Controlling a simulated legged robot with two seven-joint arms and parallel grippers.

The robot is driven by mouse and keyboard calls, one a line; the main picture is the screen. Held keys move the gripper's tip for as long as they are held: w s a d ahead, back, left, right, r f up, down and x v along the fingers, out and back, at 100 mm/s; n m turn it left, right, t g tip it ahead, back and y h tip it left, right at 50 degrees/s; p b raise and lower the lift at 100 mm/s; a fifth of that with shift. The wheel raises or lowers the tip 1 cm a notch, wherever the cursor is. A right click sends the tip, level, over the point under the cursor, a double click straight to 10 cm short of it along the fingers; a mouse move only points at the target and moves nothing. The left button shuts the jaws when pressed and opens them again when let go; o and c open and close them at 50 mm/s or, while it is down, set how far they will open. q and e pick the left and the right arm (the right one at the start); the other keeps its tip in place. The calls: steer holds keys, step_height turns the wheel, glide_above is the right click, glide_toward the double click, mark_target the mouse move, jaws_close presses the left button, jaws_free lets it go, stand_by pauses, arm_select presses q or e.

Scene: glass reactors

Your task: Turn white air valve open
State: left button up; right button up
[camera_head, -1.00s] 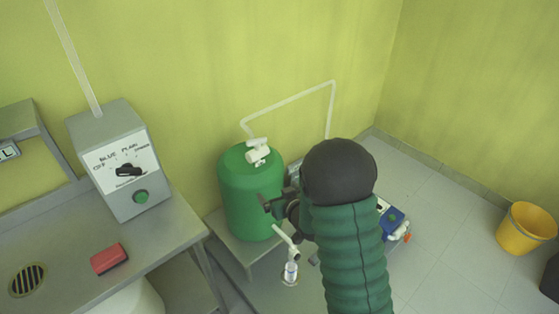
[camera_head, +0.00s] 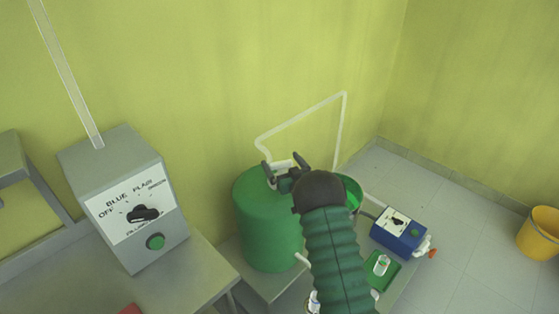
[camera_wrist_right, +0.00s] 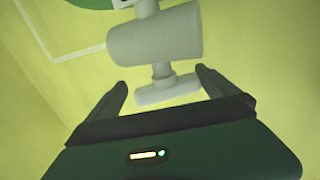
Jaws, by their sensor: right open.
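The white air valve (camera_wrist_right: 155,40) has a thick round body with a stem and a flat white handle (camera_wrist_right: 168,91). In the right wrist view the handle lies between the two spread fingers of my right gripper (camera_wrist_right: 162,77), with a gap on each side. In the head view my right gripper (camera_head: 283,168) is over the top of the green tank (camera_head: 267,230) and hides most of the valve. The gripper is open and holds nothing. My left gripper is not in view.
A thin white pipe (camera_head: 305,116) runs up from the tank top along the wall. A grey control box (camera_head: 122,195) stands on the left bench. A blue device (camera_head: 400,232) is right of my arm, and a yellow bucket (camera_head: 538,234) stands on the floor.

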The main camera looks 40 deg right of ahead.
steer(key=shift+w+a+r, duration=0.2)
steer(key=shift+w+a, duration=0.05)
steer(key=shift+w, duration=0.35)
steer(key=shift+w+a+r, duration=0.2)
steer(key=shift+w, duration=0.35)
steer(key=shift+d, duration=0.15)
steer(key=shift+d+f, duration=0.25)
steer(key=shift+d, duration=0.15)
steer(key=c, duration=0.4)
steer(key=shift+a, duration=0.15)
steer(key=c, duration=0.9)
